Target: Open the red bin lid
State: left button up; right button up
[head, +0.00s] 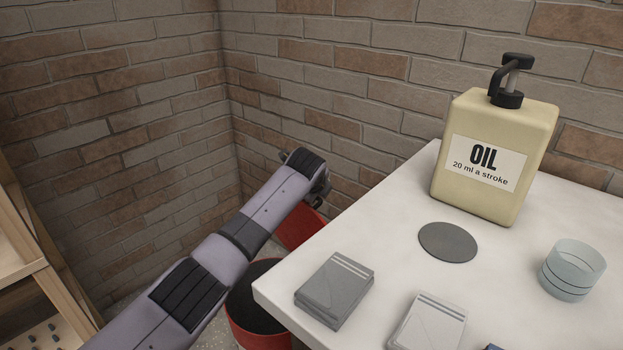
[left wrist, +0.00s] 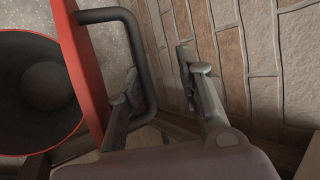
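The red bin (head: 236,318) stands on the floor left of the table, with its dark inside showing. Its red lid (head: 298,229) is raised, partly hidden behind my left arm and the table. In the left wrist view the lid (left wrist: 88,75) is seen nearly edge-on, beside the open bin (left wrist: 40,152). A dark loop handle (left wrist: 143,50) sticks out from the lid. My left gripper (left wrist: 157,65) is open, its fingers apart. One finger appears between the lid and the handle bar, the other beyond the bar near the wall; contact is unclear. My right gripper is not in view.
A white table (head: 390,235) carries an oil dispenser (head: 492,150), a grey disc (head: 447,242), a clear cup (head: 571,270) and grey packets (head: 335,290). Brick walls (head: 330,110) meet close behind the bin. A wooden shelf (head: 30,250) stands at the left.

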pick_arm(q)
jog(key=v, duration=0.6)
jog(key=w+r+v, duration=0.1)
jog(key=v, duration=0.2)
jog(key=shift+f, duration=0.1)
jog(key=shift+v, duration=0.8)
jog(key=shift+a+f, duration=0.1)
jog(key=shift+a, duration=0.05)
